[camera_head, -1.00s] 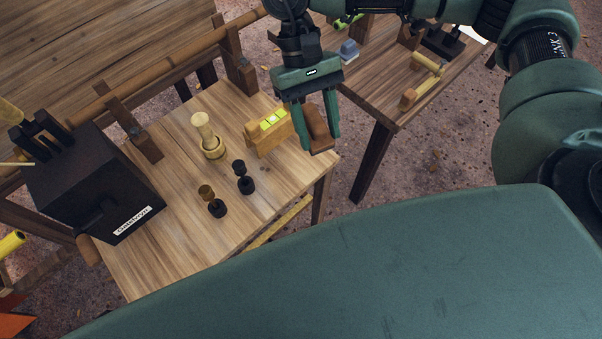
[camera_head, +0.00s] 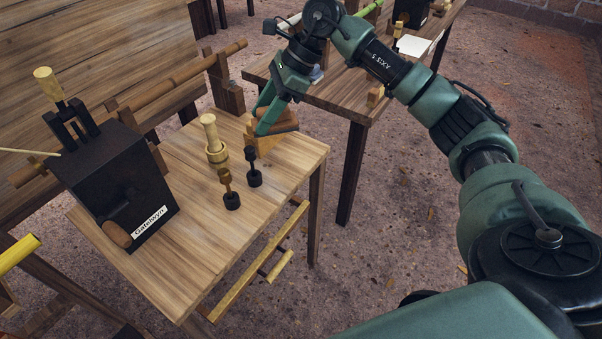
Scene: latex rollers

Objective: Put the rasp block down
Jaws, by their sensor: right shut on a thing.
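The rasp block (camera_head: 286,123) is a brown block near the far right corner of the wooden worktable (camera_head: 195,262). My right gripper (camera_head: 265,119) comes down from above and is shut on it. The block shows above and against a lighter wooden block (camera_head: 264,143) that stands on the tabletop. I cannot tell whether the rasp block touches it or is held just above it. The gripper's fingers and the rasp block hide most of the lighter block's top. My left gripper is not in view.
Two small dark-based stands (camera_head: 231,195) (camera_head: 253,168) and a pale wooden turned piece (camera_head: 214,143) stand left of the gripper. A black labelled box machine (camera_head: 125,185) fills the table's left end. The front right tabletop is clear. A second table (camera_head: 335,97) stands behind.

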